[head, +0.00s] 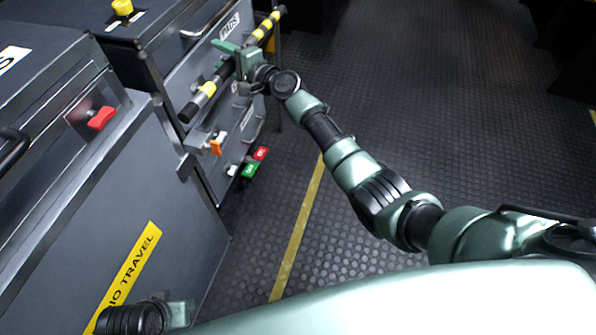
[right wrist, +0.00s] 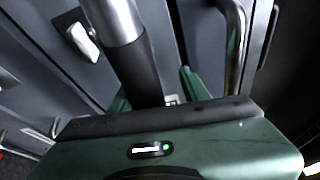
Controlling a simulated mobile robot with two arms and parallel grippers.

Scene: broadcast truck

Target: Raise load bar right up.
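The load bar (head: 204,92) is a dark bar with yellow bands, running along the front of the grey cabinet on the left in the head view. My right gripper (head: 238,62) is at the middle of the bar. In the right wrist view the bar (right wrist: 132,70), silver above and black below, passes between the fingers of the gripper (right wrist: 152,95). A gap shows between the bar and the right-hand finger, so the gripper looks open around it. The bar's far side is hidden by the gripper.
Below the bar are an orange-and-white handle (head: 216,145) and red and green tags (head: 250,168). A red handle (head: 101,118) is on the nearer cabinet, and a yellow knob (head: 122,7) is on top behind. The dark floor (head: 420,80) to the right is clear.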

